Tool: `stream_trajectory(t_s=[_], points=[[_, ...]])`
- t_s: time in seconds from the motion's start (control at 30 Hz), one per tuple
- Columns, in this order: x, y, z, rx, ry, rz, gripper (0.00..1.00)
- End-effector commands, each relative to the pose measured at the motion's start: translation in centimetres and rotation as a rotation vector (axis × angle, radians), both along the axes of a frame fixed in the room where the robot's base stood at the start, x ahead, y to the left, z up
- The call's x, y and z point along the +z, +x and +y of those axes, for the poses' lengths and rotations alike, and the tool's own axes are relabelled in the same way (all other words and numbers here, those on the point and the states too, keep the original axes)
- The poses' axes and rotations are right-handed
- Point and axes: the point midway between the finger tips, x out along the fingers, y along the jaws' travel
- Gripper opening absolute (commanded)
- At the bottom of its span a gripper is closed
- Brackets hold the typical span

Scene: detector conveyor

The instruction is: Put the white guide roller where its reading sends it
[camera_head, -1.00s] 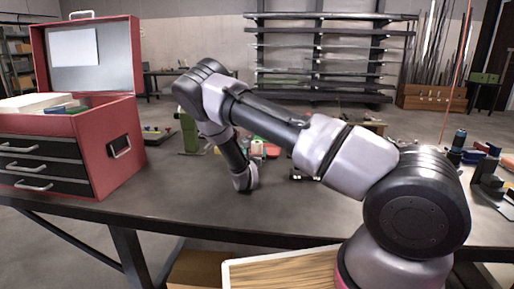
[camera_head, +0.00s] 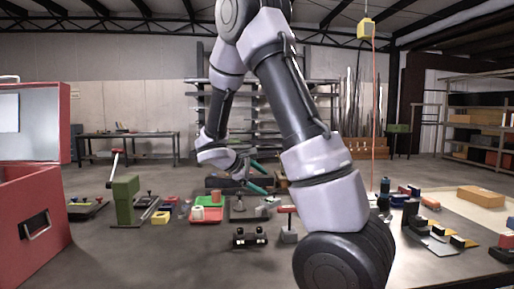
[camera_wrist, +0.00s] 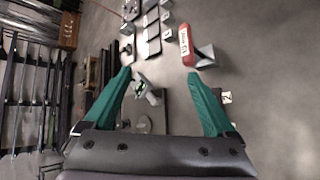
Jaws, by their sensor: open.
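A small white cylinder that looks like the white guide roller (camera_head: 197,213) stands at the red and green tray (camera_head: 208,206) on the table, left of centre in the head view. An orange-brown cylinder (camera_head: 216,197) stands close behind it. My gripper (camera_head: 257,178) is raised above the table, right of the tray, with its green fingers apart and nothing between them. In the wrist view my gripper (camera_wrist: 160,80) points down over a small grey device with a green patch (camera_wrist: 145,88), well below the fingers. I cannot pick out the white roller there.
A red-topped grey stand (camera_head: 287,211) and a black fixture (camera_head: 250,238) sit near the table's middle. A green press (camera_head: 125,200) stands left, beside the red tool chest (camera_head: 35,225). Several dark and yellow pieces (camera_head: 440,235) crowd the right. The front centre-left is bare.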

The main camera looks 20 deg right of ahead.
Motion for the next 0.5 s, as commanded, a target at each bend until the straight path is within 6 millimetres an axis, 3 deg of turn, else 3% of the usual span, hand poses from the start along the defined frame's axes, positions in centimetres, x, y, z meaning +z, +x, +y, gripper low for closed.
stream_trajectory(t_s=[0.03,0.2,0.5], points=[[1.3,-2.0,-0.4,-0.078,0.098,-0.047,0.90],[4.2,-8.2,0.3,-0.309,0.414,-0.185,0.90],[10.0,-17.0,5.1,-0.621,0.958,-0.461,0.90]])
